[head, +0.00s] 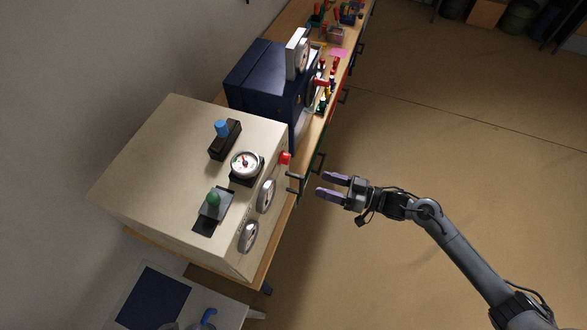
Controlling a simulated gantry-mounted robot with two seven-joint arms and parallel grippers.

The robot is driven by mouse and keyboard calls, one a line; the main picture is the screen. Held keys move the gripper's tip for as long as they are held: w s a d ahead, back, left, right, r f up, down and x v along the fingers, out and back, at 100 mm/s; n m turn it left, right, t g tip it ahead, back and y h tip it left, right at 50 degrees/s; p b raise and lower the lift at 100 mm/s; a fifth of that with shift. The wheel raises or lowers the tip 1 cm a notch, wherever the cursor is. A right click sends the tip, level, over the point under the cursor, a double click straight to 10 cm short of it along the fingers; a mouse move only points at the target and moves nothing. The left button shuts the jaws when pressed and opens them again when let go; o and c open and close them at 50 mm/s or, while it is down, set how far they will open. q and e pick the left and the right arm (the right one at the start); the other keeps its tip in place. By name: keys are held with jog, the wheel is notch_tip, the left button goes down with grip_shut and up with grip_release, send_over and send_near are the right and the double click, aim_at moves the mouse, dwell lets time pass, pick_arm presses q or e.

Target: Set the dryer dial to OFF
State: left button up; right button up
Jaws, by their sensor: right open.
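A large beige cabinet (150,160) that looks like the dryer stands on a wooden bench. Two round pale dials, an upper one (266,195) and a lower one (249,236), sit on its right-hand face. Their markings and settings are too small to read, and I cannot tell which is the dryer dial. My right gripper (328,186) is open and empty, to the right of the cabinet face, with its fingers pointing left. It is apart from both dials. My left gripper is not in view.
A black handle (295,183) and a red knob (285,158) stick out near the gripper. A gauge (246,165), a blue knob (222,128) and a green knob (213,199) are on top. A dark blue box (258,75) stands behind.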

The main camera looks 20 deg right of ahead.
aim_at(289, 161)
jog(key=shift+n, duration=0.5)
jog(key=w+a, duration=0.1)
jog(key=w, duration=0.2)
jog(key=w+a+r, duration=0.1)
jog(key=w+a, duration=0.1)
jog(key=w, duration=0.1)
jog(key=w+a+r, duration=0.1)
jog(key=w+a, duration=0.1)
jog(key=w, duration=0.1)
jog(key=shift+a+p, duration=0.2)
jog(key=shift+p, duration=0.2)
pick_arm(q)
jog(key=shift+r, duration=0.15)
pick_arm(e)
jog(key=shift+x, duration=0.85)
jog(key=shift+f, duration=0.1)
jog(key=shift+c, duration=0.3)
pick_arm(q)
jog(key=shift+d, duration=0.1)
pick_arm(e)
jog(key=c, duration=1)
